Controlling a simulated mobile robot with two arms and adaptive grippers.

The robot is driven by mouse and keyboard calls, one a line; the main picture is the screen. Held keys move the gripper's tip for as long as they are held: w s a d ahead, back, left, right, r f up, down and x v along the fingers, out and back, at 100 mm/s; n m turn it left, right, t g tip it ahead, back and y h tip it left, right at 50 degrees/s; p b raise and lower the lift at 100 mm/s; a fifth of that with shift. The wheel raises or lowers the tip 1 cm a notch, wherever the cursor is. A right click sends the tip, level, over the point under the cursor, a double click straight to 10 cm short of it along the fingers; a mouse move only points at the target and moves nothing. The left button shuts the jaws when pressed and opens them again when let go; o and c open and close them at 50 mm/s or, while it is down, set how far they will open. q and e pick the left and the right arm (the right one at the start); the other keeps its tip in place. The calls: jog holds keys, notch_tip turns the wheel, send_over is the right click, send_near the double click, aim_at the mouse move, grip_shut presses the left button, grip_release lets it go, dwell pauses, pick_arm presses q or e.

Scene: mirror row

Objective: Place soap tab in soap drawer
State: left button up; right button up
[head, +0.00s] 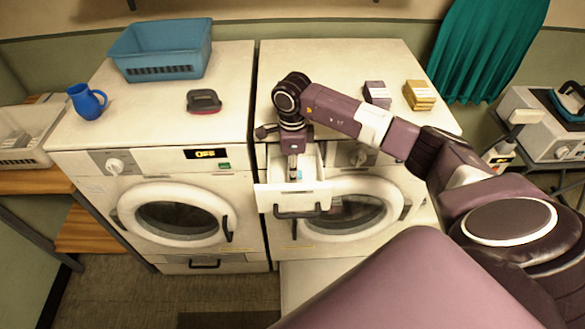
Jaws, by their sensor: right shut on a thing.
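The soap drawer (272,198) is pulled out from the top left of the right-hand washing machine. My right gripper (294,172) points down into the open drawer. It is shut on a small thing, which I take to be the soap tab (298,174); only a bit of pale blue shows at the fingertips. The fingers hide most of it, and I cannot tell whether it touches the drawer floor. My left gripper is out of view.
On the right machine's top lie a purple box (377,94) and a yellow box (419,95). On the left machine (150,135) stand a blue basket (162,48), a blue jug (87,101) and a dark-handled brush (204,101). My right arm spans the right machine's top.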

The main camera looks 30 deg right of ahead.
jog(key=shift+f, duration=0.25)
jog(key=shift+f, duration=0.15)
jog(key=o, duration=0.9)
jog(key=shift+o, duration=0.2)
